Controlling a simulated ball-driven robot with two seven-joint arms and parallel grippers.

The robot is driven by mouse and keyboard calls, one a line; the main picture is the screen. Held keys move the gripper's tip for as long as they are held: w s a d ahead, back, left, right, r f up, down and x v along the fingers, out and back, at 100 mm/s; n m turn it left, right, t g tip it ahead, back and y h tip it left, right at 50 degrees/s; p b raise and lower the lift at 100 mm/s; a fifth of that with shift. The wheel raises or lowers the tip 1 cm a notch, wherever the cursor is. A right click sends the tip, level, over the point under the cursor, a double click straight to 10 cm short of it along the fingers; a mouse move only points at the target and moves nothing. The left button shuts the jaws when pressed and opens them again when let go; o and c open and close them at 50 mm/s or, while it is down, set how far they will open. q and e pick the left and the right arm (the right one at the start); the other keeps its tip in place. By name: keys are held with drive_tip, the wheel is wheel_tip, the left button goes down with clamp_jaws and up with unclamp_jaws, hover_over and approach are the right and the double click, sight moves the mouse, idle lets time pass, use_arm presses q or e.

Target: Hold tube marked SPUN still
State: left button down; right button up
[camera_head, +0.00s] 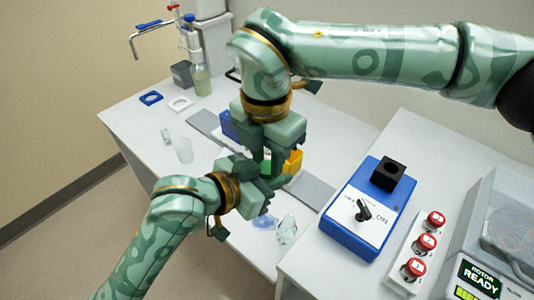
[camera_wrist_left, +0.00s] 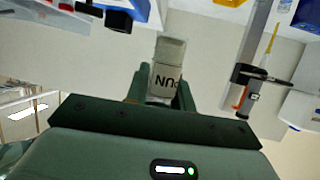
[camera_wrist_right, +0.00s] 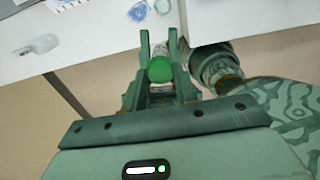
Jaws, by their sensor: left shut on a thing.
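The tube (camera_wrist_left: 167,68) is pale, with a white label whose upside-down letters end in "UN". In the left wrist view it stands between the fingers of my left gripper (camera_wrist_left: 160,90), which is shut on it. Its green cap (camera_wrist_right: 160,70) shows in the right wrist view between the fingertips of my right gripper (camera_wrist_right: 159,60). I cannot tell whether those fingers press on the cap. In the head view the two grippers meet over the bench, the right one coming from above, and they hide most of the tube.
A blue box with a black knob (camera_head: 352,222) stands to the right, beside red-topped buttons (camera_head: 427,241) and a machine reading "ROTOR READY" (camera_head: 480,279). A clear cup (camera_head: 183,150) stands at left. Yellow and blue bins sit behind the grippers.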

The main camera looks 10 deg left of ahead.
drive_tip(key=shift+a, duration=0.1)
drive_tip(key=n, duration=0.3)
drive_tip(key=shift+n, duration=0.3)
clamp_jaws()
drive_tip(key=o, duration=1.1)
unclamp_jaws()
